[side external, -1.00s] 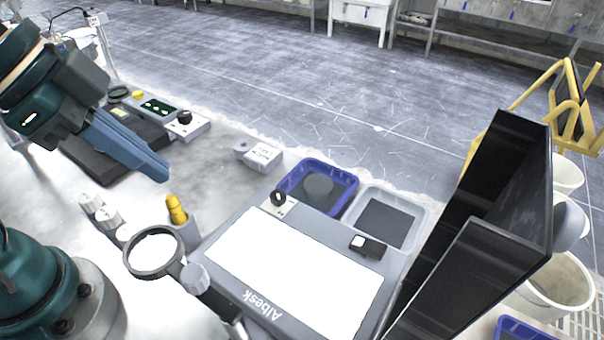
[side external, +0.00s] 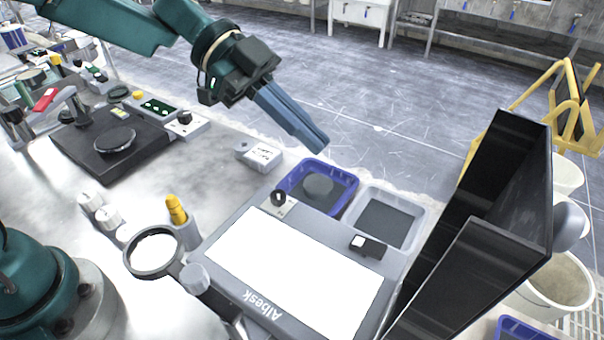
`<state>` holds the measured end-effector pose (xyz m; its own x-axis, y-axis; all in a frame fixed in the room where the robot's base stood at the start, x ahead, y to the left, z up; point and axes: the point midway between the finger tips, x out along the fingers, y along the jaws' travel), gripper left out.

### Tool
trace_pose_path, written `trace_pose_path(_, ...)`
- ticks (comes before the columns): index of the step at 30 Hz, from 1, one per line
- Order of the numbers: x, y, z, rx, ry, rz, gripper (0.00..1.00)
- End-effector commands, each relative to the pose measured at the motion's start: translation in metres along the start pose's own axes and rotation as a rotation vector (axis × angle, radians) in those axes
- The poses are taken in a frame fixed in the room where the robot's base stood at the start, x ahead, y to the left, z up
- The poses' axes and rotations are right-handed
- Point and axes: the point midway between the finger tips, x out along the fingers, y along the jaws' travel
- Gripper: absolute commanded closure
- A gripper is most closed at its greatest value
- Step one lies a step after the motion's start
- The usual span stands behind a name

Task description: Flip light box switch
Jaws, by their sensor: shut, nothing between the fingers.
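The light box (side external: 222,241) lies on the bench with a bright white lit panel and "Albesk" lettering on its near edge. A black rocker switch (side external: 368,245) with a white part sits at its right back corner. A black knob (side external: 279,198) on a small light plate sits at its left back corner. My gripper (side external: 318,144) hangs in the air above the blue tray's far side, up and left of the rocker switch. Its blue fingers are together and empty, pointing down to the right. It appears apart from everything.
A blue tray (side external: 348,196) and a clear tray (side external: 418,232) stand behind the light box. A magnifier (side external: 133,274) stands at its left front. Tall black panels (side external: 470,285) rise close on its right. A small grey-white box (side external: 264,155) sits left of the blue tray.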

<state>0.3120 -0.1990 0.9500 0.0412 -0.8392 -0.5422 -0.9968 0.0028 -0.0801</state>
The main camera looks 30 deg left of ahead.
Motion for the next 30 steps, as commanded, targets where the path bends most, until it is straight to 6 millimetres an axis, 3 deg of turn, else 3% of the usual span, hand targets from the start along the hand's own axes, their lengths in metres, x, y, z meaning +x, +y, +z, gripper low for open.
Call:
trace_pose_path(6,0.013,0.000,0.020,-0.064,0.002,0.038,1.00)
trace_pose_path(20,0.018,0.001,0.021,-0.069,0.000,0.043,1.00)
trace_pose_path(26,0.045,0.004,0.021,-0.069,0.000,0.049,1.00)
trace_pose_path(30,0.075,0.005,0.021,-0.070,-0.001,0.050,1.00)
